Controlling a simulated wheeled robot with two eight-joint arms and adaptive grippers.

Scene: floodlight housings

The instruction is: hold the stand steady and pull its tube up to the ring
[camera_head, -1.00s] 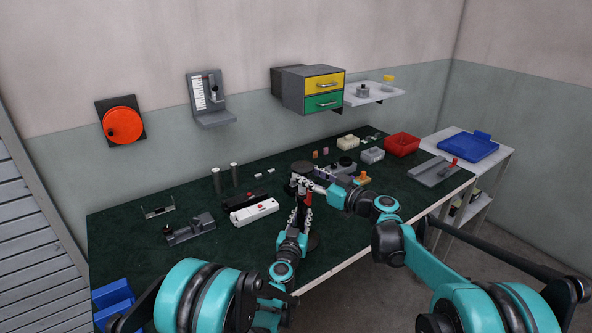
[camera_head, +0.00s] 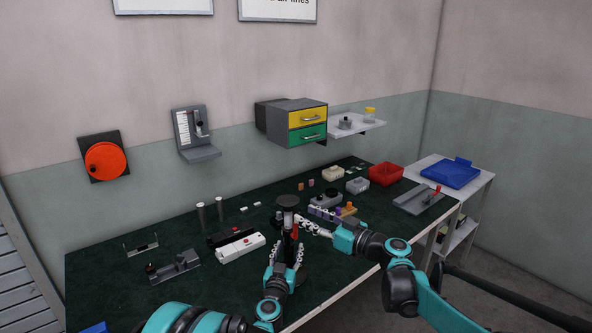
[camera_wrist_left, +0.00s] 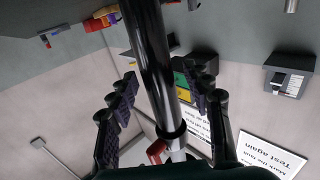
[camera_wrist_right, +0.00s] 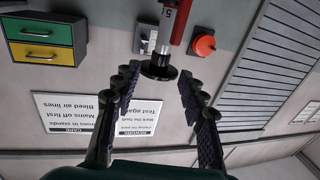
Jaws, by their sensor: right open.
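The stand is a dark upright pole with a red part (camera_head: 295,231), a round dark disc (camera_head: 288,201) above and a base (camera_head: 301,279) on the table. My left gripper (camera_head: 286,252) is low around the pole. In the left wrist view the black tube (camera_wrist_left: 150,55) passes between its spread fingers, with gaps showing on both sides; a collar and red piece (camera_wrist_left: 156,150) show on the stand. My right gripper (camera_head: 304,223) is open and empty, higher and right of the pole. Its wrist view shows a black round part (camera_wrist_right: 158,69) beyond the fingertips. I cannot pick out the ring.
A white box (camera_head: 240,247) and a black one lie left of the stand. Grey and purple fixtures (camera_head: 326,200) stand close behind my right gripper. A red bin (camera_head: 386,174) is at the back right. The front table strip right of the stand looks clear.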

